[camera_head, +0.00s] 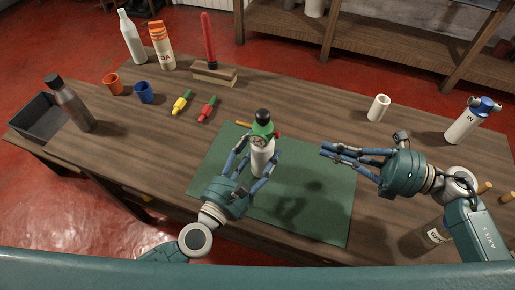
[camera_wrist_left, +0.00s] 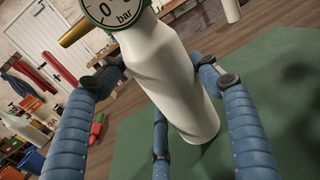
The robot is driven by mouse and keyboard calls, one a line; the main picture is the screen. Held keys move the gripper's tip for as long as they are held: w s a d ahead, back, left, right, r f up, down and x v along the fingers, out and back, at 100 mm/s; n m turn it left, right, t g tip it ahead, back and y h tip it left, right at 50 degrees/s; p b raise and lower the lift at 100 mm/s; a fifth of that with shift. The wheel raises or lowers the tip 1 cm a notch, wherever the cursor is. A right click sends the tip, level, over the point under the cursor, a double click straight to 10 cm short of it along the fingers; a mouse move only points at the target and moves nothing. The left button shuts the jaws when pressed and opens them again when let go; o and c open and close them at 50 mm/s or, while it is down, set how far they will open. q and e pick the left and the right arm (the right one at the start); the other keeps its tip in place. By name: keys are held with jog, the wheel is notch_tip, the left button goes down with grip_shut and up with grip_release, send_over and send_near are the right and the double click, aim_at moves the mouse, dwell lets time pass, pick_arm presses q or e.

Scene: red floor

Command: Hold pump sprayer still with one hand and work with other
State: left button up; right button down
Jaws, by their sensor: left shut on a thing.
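The pump sprayer, a white bottle (camera_head: 262,158) with a green top and black knob, is over the green mat (camera_head: 325,215) at the middle of the table. It is roughly upright; I cannot tell whether its base touches the mat. My left gripper (camera_head: 257,160) is shut on the bottle body, fingers around its sides. In the left wrist view, the white body (camera_wrist_left: 170,75) stands between the blue fingers and a round gauge marked "bar" (camera_wrist_left: 112,10) shows at the top. My right gripper (camera_head: 328,151) is to the right of the sprayer, empty, its fingers apart and pointing left.
A white cup (camera_head: 378,108) and a blue-topped bottle (camera_head: 468,122) stand at the right. Cups, bottles, yellow and red pieces (camera_head: 207,108) and a brush-like block (camera_head: 214,73) with a red upright part are at the left and back. A dark bin (camera_head: 38,117) is at far left.

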aim_at(276, 134)
dwell(0.3)
jog(key=m+t+h, duration=0.2)
jog(key=m+t, duration=0.1)
jog(key=t, duration=0.1)
jog(key=m+t+h, duration=0.3)
jog(key=m, duration=0.1)
jog(key=s+m+t+h, duration=0.1)
jog(key=m+t+h, duration=0.2)
jog(key=t, duration=0.1)
jog(key=shift+d+m+t, duration=0.3)
jog(key=shift+d+m, duration=0.1)
jog(key=shift+a, duration=0.1)
jog(key=w+a, duration=0.2)
jog(key=a, duration=0.6)
jog(key=shift+w, duration=0.4)
jog(key=shift+a, duration=0.15)
dwell(0.5)
jog(key=shift+w+a, duration=0.1)
jog(key=shift+a, duration=0.2)
jog(key=shift+w+a+f, duration=0.1)
jog(key=shift+w+a, duration=0.05)
jog(key=shift+a, duration=0.35)
dwell(2.2)
